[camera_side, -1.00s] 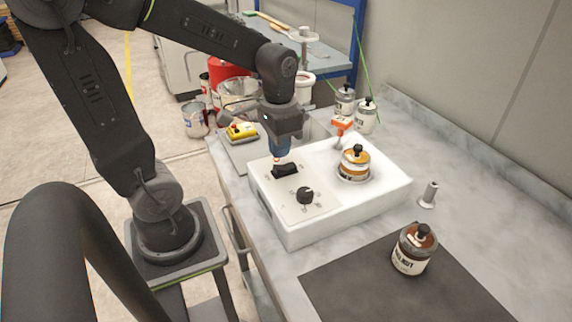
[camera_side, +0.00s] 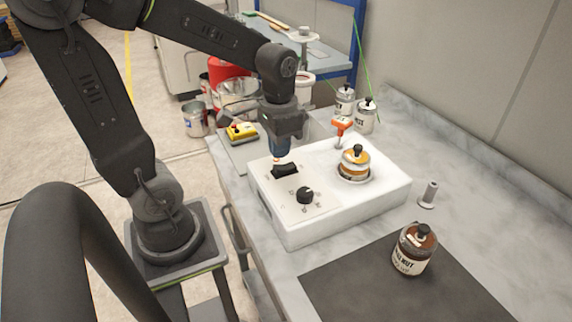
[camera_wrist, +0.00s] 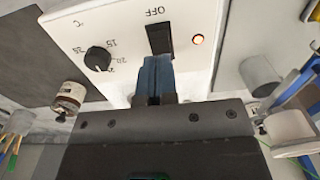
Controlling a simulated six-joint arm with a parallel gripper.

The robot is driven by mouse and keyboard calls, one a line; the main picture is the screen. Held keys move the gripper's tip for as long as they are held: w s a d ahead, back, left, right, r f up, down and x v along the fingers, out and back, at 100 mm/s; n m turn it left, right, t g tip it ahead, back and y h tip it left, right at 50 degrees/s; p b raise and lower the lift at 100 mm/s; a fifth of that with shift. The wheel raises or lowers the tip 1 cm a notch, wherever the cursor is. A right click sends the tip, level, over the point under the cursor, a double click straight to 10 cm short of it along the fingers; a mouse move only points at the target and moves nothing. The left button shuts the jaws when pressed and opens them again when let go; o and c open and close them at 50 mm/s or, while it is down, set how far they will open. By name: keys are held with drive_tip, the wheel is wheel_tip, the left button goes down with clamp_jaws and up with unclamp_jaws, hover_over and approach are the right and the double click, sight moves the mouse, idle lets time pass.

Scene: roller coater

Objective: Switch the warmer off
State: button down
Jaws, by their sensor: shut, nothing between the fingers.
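The white warmer (camera_side: 300,230) stands on the marble bench. Its black rocker switch (camera_side: 285,170) is near the left end of the panel, and it also shows in the wrist view (camera_wrist: 158,38) beside the word OFF. An amber lamp (camera_wrist: 198,39) next to the switch glows. A black dial (camera_side: 305,195) sits on the same panel. My gripper (camera_side: 281,157) is shut and empty, pointing down at the switch. In the wrist view its blue fingertips (camera_wrist: 157,62) overlap the near end of the switch; I cannot tell whether they touch it.
A jar with an amber band (camera_side: 354,163) sits in the warmer's well. Another jar (camera_side: 414,250) stands on the dark mat (camera_side: 350,285).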

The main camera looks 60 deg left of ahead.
sight(280, 166)
drive_tip(key=shift+f, duration=1.6)
idle(0.6)
drive_tip(key=shift+r, duration=3.55)
drive_tip(key=s+d+r+t, duration=0.3)
drive_tip(key=s+d+t, duration=0.2)
drive_tip(key=d, duration=0.1)
drive_tip(key=shift+d+t, duration=0.2)
drive_tip(key=shift+t, duration=0.1)
drive_tip(key=shift+r, duration=0.15)
